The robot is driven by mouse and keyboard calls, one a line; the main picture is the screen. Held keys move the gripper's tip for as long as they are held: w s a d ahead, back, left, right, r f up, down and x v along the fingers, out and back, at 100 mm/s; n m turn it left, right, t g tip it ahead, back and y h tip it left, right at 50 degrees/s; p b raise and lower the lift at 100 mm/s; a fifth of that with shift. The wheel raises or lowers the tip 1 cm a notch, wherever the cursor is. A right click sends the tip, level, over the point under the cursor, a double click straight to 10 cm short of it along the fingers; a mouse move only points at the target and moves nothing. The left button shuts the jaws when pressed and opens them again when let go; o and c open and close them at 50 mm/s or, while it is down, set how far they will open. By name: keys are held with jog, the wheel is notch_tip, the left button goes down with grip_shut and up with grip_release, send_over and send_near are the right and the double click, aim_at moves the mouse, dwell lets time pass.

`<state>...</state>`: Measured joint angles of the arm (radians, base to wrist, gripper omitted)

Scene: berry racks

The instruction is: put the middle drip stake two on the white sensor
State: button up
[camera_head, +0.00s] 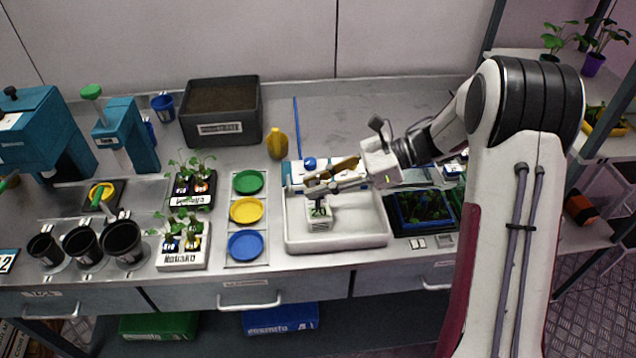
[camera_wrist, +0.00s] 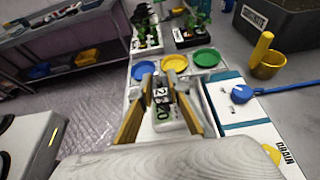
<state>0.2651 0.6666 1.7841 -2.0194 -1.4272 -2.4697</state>
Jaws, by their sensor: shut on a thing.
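My gripper (camera_head: 318,184) is over the white tray (camera_head: 300,240) at the middle of the bench. In the wrist view its two tan fingers (camera_wrist: 162,106) are closed around a small dark piece with a "2" tag (camera_wrist: 161,93), which seems to be the drip stake. The white sensor (camera_head: 319,214), a small block marked "20" in green, stands in the tray just below the fingers. It also shows in the wrist view (camera_wrist: 163,126), right under the held piece. I cannot tell whether the stake touches the sensor. The stake's lower end is hidden.
Green, yellow (camera_head: 246,210) and blue dishes stand left of the tray, with two potted-plant trays (camera_head: 184,252) beyond them. Black pots (camera_head: 83,245) are farther left. A dark planter (camera_head: 220,112) and yellow cup (camera_head: 277,145) stand behind. A seedling tray (camera_head: 424,229) sits right of the white tray.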

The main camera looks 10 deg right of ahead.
jog(key=shift+f, duration=0.15)
jog(key=o, duration=0.8)
jog(key=shift+r, duration=0.2)
jog(key=v, duration=1.2)
jog(key=shift+f, duration=0.1)
